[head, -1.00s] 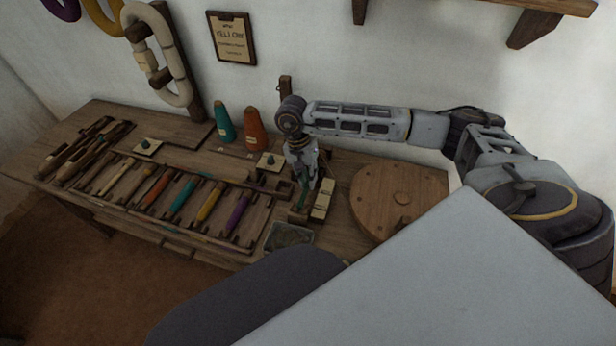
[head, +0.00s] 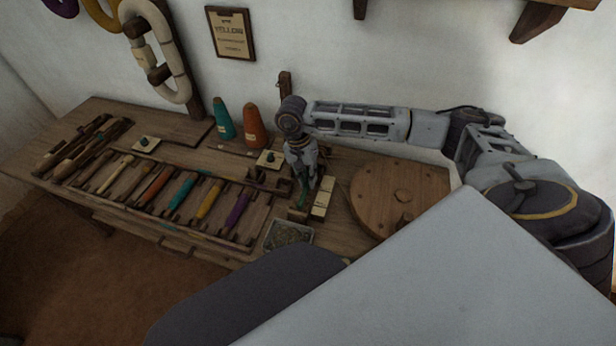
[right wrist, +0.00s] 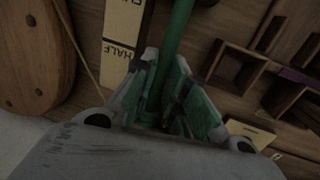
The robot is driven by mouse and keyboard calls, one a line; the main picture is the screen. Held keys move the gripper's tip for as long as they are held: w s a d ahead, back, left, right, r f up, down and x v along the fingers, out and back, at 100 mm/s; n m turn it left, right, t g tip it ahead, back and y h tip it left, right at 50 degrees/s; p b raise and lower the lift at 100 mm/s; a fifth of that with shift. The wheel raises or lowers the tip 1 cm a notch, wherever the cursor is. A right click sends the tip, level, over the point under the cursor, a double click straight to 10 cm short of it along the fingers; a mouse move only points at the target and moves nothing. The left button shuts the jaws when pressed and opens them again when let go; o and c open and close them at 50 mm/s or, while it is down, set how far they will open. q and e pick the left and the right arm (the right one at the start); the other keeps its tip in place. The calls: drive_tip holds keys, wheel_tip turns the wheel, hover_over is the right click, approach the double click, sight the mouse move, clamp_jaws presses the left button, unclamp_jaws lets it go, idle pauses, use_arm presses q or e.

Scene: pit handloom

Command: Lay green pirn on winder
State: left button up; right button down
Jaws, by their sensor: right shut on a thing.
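My right gripper (head: 302,177) is shut on the green pirn (head: 302,199) over the right part of the bench. In the right wrist view the fingers (right wrist: 170,95) close around the green shaft (right wrist: 176,35), which extends up past the top edge. In the head view the pirn's lower end is close to a small wooden block (head: 297,215); I cannot tell whether they touch. The winder's round wooden wheel (head: 385,190) stands to the right, and it also shows in the right wrist view (right wrist: 30,50) with a cord beside it. My left gripper is not in view.
A pale gauge block marked HALF (head: 322,205) stands just right of the pirn. A rack (head: 225,228) of coloured pirns lies left, and a grey tray (head: 288,235) sits in front. Teal (head: 224,122) and orange (head: 255,126) cones stand behind.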

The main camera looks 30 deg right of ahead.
drive_tip(key=c, duration=1.3)
unclamp_jaws()
drive_tip(key=shift+c, duration=0.2)
drive_tip(key=o, duration=0.3)
drive_tip(key=shift+r, duration=0.1)
drive_tip(key=shift+s+d+p+v, duration=0.1)
drive_tip(key=shift+s+p+v, duration=0.15)
drive_tip(key=shift+p+v, duration=0.75)
drive_tip(key=shift+s+d+p+v, duration=0.1)
drive_tip(key=shift+s+p+v, duration=0.25)
drive_tip(key=shift+v, duration=1.2)
drive_tip(key=shift+s+d+p+v, duration=0.15)
drive_tip(key=shift+p+v, duration=0.7)
drive_tip(key=shift+v, duration=0.4)
drive_tip(key=shift+r, duration=0.2)
drive_tip(key=shift+a, duration=0.1)
